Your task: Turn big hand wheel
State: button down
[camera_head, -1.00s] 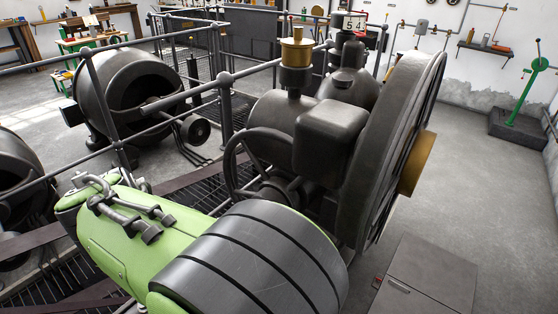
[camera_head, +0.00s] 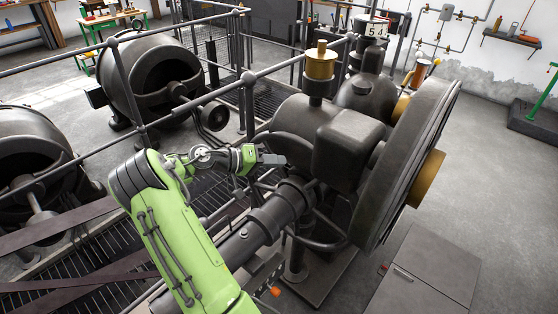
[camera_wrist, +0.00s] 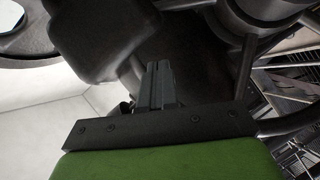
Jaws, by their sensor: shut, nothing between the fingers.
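The big hand wheel is a dark metal ring on the near left side of the black machine. Its lower rim (camera_head: 318,246) shows in the head view; my arm and gripper partly cover the upper left part. My gripper (camera_head: 274,160) is shut and empty, close to the wheel's upper left side; whether it touches the rim cannot be told. In the wrist view the closed fingers (camera_wrist: 158,85) point at dark machine surfaces, with nothing between them. A dark curved bar (camera_wrist: 288,122) crosses at the right there, probably part of the wheel.
A large flywheel (camera_head: 415,160) with a brass hub stands right of the machine. A brass cup (camera_head: 320,62) tops it. Grey railings (camera_head: 240,85) and drum-like dynamos (camera_head: 158,75) are at left. A grey floor cabinet (camera_head: 425,275) is at lower right. Open floor lies at right.

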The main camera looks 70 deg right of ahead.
jog(key=s+d+f+b, duration=0.1)
jog(key=s+d+f, duration=0.2)
jog(key=s, duration=0.6)
jog(key=shift+s+d+f, duration=0.25)
jog(key=shift+d+f, duration=0.15)
jog(key=shift+f, duration=0.25)
jog(key=shift+b, duration=0.35)
